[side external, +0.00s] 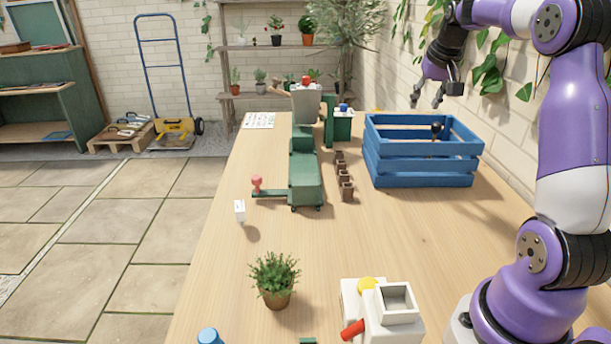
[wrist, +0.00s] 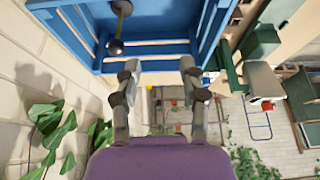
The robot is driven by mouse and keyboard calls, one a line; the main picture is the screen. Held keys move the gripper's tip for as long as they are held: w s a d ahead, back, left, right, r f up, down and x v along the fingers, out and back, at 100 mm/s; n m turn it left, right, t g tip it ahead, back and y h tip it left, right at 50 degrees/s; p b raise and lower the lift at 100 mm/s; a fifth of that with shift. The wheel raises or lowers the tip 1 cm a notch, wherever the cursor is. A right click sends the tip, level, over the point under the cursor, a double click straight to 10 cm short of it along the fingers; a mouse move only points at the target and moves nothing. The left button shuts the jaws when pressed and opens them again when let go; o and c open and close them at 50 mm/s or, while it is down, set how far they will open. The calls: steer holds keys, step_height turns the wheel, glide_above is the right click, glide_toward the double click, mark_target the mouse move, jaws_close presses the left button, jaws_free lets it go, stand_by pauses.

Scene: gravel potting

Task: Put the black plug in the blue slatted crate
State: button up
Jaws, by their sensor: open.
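The blue slatted crate (side external: 420,165) stands at the right of the wooden table, and its slats fill the top of the wrist view (wrist: 150,48). The black plug (side external: 436,128) shows inside the crate, dark and knob-shaped, with its lower part partly hidden by the front slats.
A green machine (side external: 305,175) and a row of small brown pots (side external: 343,180) stand left of the crate. A potted plant (side external: 275,278) and a white device (side external: 382,310) are near the front. Leafy vines (side external: 490,75) hang on the wall beside my gripper.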

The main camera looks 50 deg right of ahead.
steer(key=a+r+n+t+y, duration=0.1)
steer(key=a+r+n, duration=0.15)
steer(key=a, duration=1.25)
steer(key=s+a+f+n, duration=0.1)
steer(key=s+a+n, duration=0.1)
steer(key=a, duration=0.3)
steer(key=s+a+f+n+y, duration=0.1)
steer(key=s+a+f+n, duration=0.1)
steer(key=s+a, duration=0.2)
steer(key=s+a+f+n+t+y, duration=0.1)
steer(key=s+a+f+n, duration=0.1)
steer(key=a, duration=0.5)
steer(key=shift+s+f, duration=0.25)
steer(key=shift+s, duration=0.6)
